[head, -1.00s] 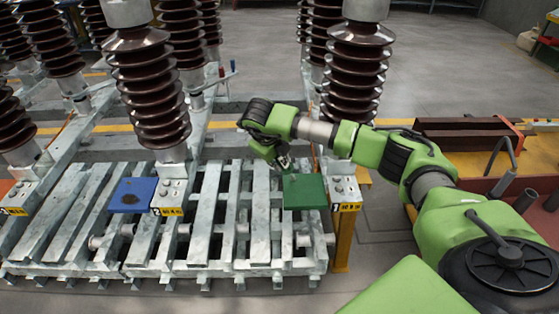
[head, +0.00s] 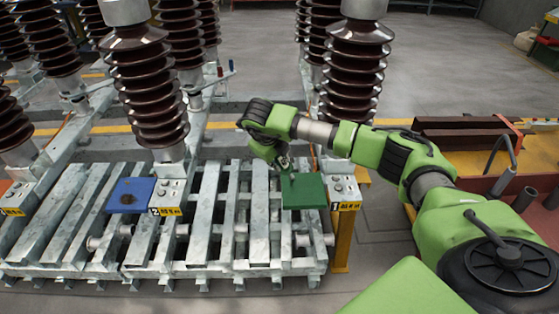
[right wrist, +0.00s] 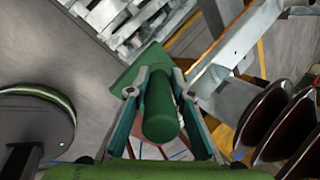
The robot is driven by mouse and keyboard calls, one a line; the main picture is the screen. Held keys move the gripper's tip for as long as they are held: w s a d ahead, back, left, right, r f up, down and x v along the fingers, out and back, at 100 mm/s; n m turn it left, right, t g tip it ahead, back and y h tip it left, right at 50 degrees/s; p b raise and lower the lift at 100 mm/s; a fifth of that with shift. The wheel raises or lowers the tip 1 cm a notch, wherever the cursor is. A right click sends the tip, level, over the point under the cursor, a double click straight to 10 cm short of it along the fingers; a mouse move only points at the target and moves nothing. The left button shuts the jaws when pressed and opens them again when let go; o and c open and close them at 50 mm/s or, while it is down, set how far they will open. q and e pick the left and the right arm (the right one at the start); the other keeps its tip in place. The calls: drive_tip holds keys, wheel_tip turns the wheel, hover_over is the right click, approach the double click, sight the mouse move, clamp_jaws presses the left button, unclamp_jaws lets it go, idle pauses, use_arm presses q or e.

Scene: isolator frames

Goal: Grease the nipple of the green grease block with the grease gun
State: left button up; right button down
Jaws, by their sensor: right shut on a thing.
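The green grease block (head: 304,191) sits at the right end of the slatted metal frame. It also shows beyond the fingers in the right wrist view (right wrist: 133,72). My right gripper (head: 284,162) is just above the block's left part, pointing down. In the right wrist view its two fingers (right wrist: 155,84) are shut on a green cylinder, which I take to be the grease gun (right wrist: 159,112). The gun's far end is close over the block; whether it touches the nipple cannot be told. The nipple is hidden. My left gripper is not in view.
A blue block (head: 131,194) with a dark patch lies on the frame at left. Tall brown ribbed insulators (head: 352,72) stand behind, one close behind the green block. A yellow post (head: 343,238) stands at the frame's right end. Open floor lies farther back.

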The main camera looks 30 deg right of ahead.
drive_tip(key=shift+d+f, duration=0.1)
drive_tip(key=shift+f, duration=0.1)
drive_tip(key=shift+r, duration=0.1)
drive_tip(key=shift+a+r+p, duration=0.35)
drive_tip(key=shift+r+p, duration=0.1)
drive_tip(key=shift+r, duration=0.25)
drive_tip(key=shift+w+p+v, duration=0.2)
drive_tip(key=shift+p+v, duration=0.7)
drive_tip(key=shift+v, duration=0.75)
